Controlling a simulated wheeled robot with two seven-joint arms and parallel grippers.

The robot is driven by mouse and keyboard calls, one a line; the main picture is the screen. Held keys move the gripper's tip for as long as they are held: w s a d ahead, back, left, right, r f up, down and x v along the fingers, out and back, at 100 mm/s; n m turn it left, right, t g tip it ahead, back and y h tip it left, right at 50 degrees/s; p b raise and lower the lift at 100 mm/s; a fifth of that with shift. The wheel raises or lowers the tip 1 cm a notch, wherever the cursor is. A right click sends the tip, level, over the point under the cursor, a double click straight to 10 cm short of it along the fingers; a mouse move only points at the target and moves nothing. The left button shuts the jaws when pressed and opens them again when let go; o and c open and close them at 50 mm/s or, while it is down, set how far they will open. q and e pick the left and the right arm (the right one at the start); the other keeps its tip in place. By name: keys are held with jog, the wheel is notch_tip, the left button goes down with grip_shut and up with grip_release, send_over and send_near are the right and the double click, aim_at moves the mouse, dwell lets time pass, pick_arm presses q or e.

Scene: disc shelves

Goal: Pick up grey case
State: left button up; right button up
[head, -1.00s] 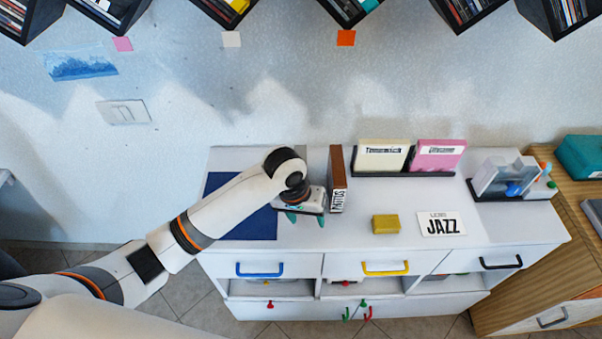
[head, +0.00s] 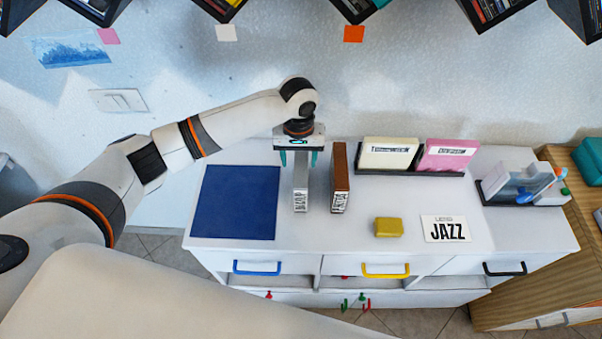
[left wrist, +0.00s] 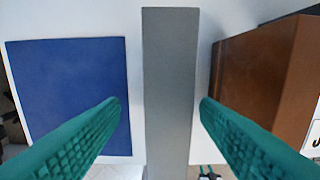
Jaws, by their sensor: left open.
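The grey case (head: 300,190) stands upright on the white cabinet top, its labelled narrow end facing the front. It also shows as a long grey strip in the left wrist view (left wrist: 169,90). My left gripper (head: 299,158) is open above the rear part of the grey case. In the left wrist view its green fingers (left wrist: 160,108) appear on either side of the case, with gaps between them and it. I cannot tell how far down the fingers reach. My right gripper is not in view.
A brown case (head: 340,180) stands close to the right of the grey one. A blue mat (head: 235,203) lies to the left. A yellow block (head: 388,227) and a JAZZ card (head: 446,229) lie to the right. Cream (head: 388,154) and pink (head: 447,155) cases stand behind.

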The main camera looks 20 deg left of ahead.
pick_arm(q)
jog(key=shift+f, duration=0.4)
jog(key=shift+w+f, duration=0.1)
jog(key=shift+f, duration=0.2)
jog(key=f, duration=0.1)
jog(key=f+p, duration=0.1)
jog(key=f, duration=0.1)
jog(key=f+p, duration=0.1)
jog(key=shift+s+d+f, duration=0.2)
jog(key=shift+s+d, duration=0.1)
jog(key=shift+d, duration=0.05)
jog(key=shift+w+f, duration=0.1)
jog(key=shift+f, duration=0.25)
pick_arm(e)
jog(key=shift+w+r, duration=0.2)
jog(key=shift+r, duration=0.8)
pick_arm(q)
jog(key=shift+c, duration=0.6)
